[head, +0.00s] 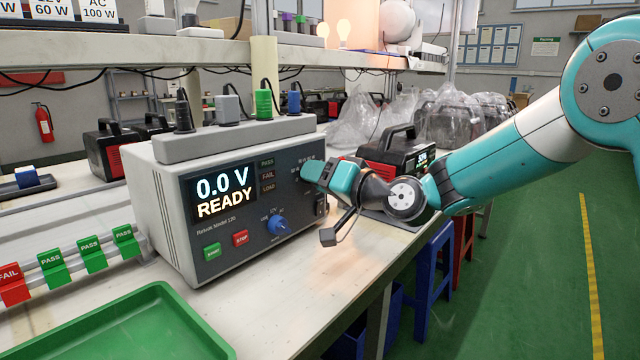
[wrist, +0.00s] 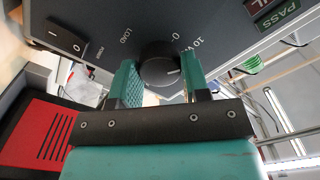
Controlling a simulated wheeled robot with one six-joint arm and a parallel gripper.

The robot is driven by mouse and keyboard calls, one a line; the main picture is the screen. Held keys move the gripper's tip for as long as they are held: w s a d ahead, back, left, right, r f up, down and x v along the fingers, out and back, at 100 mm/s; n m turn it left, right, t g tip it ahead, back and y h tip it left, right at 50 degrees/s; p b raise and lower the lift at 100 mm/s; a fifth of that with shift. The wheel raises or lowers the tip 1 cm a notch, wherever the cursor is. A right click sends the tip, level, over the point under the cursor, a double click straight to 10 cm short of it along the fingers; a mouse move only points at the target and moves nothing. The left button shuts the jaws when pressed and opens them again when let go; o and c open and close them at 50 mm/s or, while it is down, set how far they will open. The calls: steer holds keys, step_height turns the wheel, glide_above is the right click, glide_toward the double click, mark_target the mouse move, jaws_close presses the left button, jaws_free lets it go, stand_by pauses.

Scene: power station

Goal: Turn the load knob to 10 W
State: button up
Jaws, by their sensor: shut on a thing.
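The load knob (wrist: 158,63) is round and black, on the tester's dark front panel. In the wrist view it sits between the two teal fingers of my gripper (wrist: 160,76), which is shut on it. The knob's white pointer line points right in that view. The panel print around it reads LOAD, 0 and 10 W; the 10 W mark lies up and right of the knob. In the head view my gripper (head: 308,172) reaches the upper right of the tester (head: 240,190) and hides the knob. The tester's display (head: 222,195) reads 0.0 V READY.
A blue selector knob (head: 277,226), a green START button (head: 212,251) and a red STOP button (head: 240,238) sit lower on the panel. A black rocker switch (wrist: 66,35) is near the load knob. A red-and-black unit (head: 396,155) stands close behind my gripper.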

stand_by(0.3)
steer(key=o, duration=0.9)
steer(key=shift+s+d, duration=0.1)
steer(key=b+v, duration=0.2)
steer(key=v, duration=1.5)
steer(key=shift+s+d, duration=0.1)
